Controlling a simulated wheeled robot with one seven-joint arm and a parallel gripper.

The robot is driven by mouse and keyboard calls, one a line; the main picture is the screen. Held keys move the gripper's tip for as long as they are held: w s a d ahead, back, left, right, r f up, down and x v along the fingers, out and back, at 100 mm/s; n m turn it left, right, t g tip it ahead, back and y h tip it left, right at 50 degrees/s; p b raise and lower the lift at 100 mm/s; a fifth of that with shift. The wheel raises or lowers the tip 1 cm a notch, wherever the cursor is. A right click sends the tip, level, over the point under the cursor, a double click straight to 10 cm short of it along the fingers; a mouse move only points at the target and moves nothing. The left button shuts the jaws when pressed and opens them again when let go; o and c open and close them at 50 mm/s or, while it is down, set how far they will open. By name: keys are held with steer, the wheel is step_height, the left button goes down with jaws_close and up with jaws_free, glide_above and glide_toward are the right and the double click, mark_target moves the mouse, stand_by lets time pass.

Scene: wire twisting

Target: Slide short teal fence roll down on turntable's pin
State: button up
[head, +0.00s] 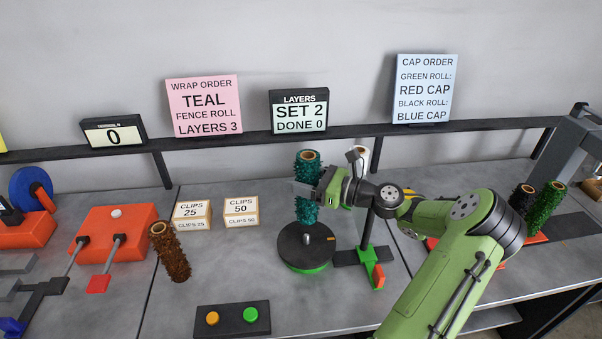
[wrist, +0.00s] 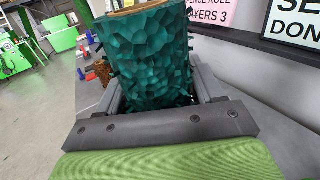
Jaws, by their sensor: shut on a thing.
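The teal fence roll (head: 307,211) stands upright in my gripper (head: 308,188), above the turntable (head: 291,257). Its lower end is close over the short pin (head: 307,238) at the turntable's middle; a gap seems to show between them, but I cannot tell if they line up in depth. In the wrist view the roll (wrist: 146,50) fills the space between the two fingers, with its tan core rim at the top. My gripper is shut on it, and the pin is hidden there.
A brown roll (head: 172,257) stands to the left. A button box (head: 233,319) lies in front. Clip boxes (head: 241,210) sit behind left. Black and green rolls (head: 545,205) stand at far right.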

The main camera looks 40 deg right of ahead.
mark_target(301, 207)
step_height(301, 207, down, 6)
steer(key=shift+r+b, duration=0.15)
steer(key=shift+b, duration=0.8)
steer(key=shift+p, duration=1.85)
steer(key=shift+f+b, duration=0.7)
steer(key=shift+f, duration=1.3)
steer(key=o, duration=1.2)
